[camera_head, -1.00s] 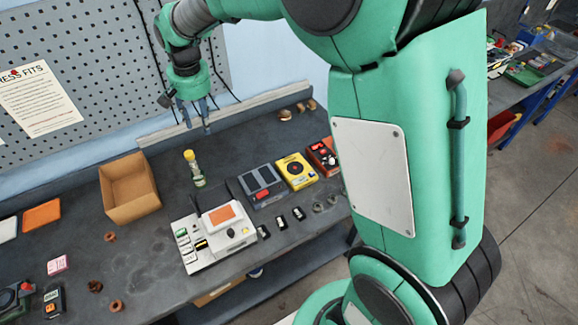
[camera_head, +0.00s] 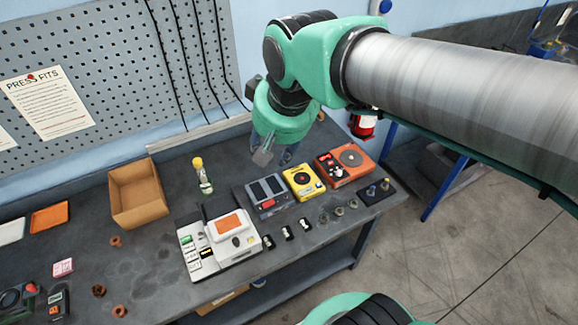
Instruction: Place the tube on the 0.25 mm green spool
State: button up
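A tube with a yellow cap (camera_head: 203,176) and a pale label stands upright on the dark bench, right of the cardboard box. My gripper (camera_head: 275,157) hangs over the back of the bench, to the right of the tube and apart from it. Its fingers look spread, with nothing seen between them. Several small spools or rings stand in a row at the front of the bench, including a black-and-white one (camera_head: 287,232) and a greyish one (camera_head: 338,211). I cannot read their sizes. A green patch (camera_head: 187,240) shows on the white device (camera_head: 235,247).
An open cardboard box (camera_head: 138,211) stands left of the tube. A grey device (camera_head: 267,198), a yellow device (camera_head: 302,181) and an orange device (camera_head: 343,166) line the right side. Orange (camera_head: 50,217) and white trays lie at left. A pegboard (camera_head: 90,60) backs the bench.

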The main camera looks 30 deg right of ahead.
jog(key=s+d+f+n+t, duration=0.1)
jog(key=s, duration=0.7)
jog(key=shift+s+d+f, duration=0.15)
jog(key=shift+s+f, duration=0.2)
notch_tip(320, 180, down, 8)
jog(key=b, duration=0.7)
jog(key=shift+r+b, duration=0.15)
jog(key=shift+b, duration=0.2)
